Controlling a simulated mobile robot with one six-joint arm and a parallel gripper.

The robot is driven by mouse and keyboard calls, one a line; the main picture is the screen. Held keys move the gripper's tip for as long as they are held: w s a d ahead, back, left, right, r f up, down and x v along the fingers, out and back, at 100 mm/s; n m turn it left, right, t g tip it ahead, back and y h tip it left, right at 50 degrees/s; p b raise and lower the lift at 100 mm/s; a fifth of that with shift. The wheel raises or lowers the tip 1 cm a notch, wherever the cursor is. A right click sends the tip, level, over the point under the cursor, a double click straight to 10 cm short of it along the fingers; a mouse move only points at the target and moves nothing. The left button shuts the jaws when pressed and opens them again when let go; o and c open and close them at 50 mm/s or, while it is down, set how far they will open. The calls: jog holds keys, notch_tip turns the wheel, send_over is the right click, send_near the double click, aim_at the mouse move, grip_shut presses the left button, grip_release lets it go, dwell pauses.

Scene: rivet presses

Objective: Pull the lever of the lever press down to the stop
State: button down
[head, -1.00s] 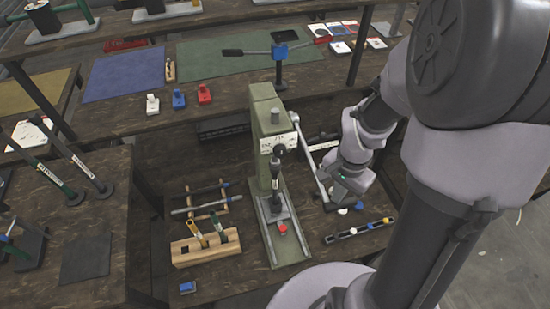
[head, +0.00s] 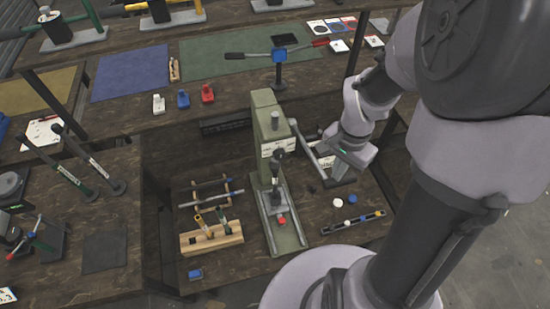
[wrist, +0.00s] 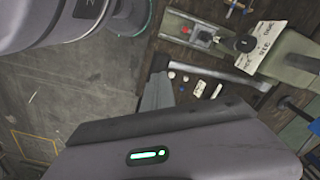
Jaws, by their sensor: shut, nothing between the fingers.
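The lever press (head: 264,140) is a green column on a long green base, with a dark ram over its bed. Its grey lever (head: 309,151) slopes down from the column's right side towards my gripper (head: 333,179). The lever (wrist: 222,71) also shows as a pale bar in the wrist view, beside the press (wrist: 284,52). My gripper is shut and empty, close to the lever's far end. My wrist partly hides that end, and I cannot tell whether they touch.
A red block (head: 281,221) lies on the press base. A wooden block holding tools (head: 212,239) stands left of the base. A dark strip (head: 352,223) and small white and blue pieces lie to the right. A shelf stands behind.

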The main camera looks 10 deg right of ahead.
jog(key=w+r+p, duration=0.2)
jog(key=r+p, duration=0.4)
jog(key=r, duration=0.1)
jog(key=w+r+p, duration=0.3)
jog(key=r+p, duration=0.3)
jog(key=r, duration=0.2)
jog(key=shift+w+r, duration=0.2)
jog(key=shift+r, duration=0.05)
jog(key=shift+a, duration=0.1)
dwell(0.5)
jog(key=s+a+f+n+t+y+b, duration=0.2)
jog(key=s+a+f+n+t+b, duration=0.3)
jog(key=b, duration=2.6)
jog(key=s+a+f+n, duration=0.2)
jog(key=s+a+f, duration=0.5)
jog(key=a+f, duration=0.2)
jog(key=shift+s+a+f+t, duration=0.25)
jog(key=shift+s+f+t, duration=0.15)
jog(key=shift+f, duration=0.3)
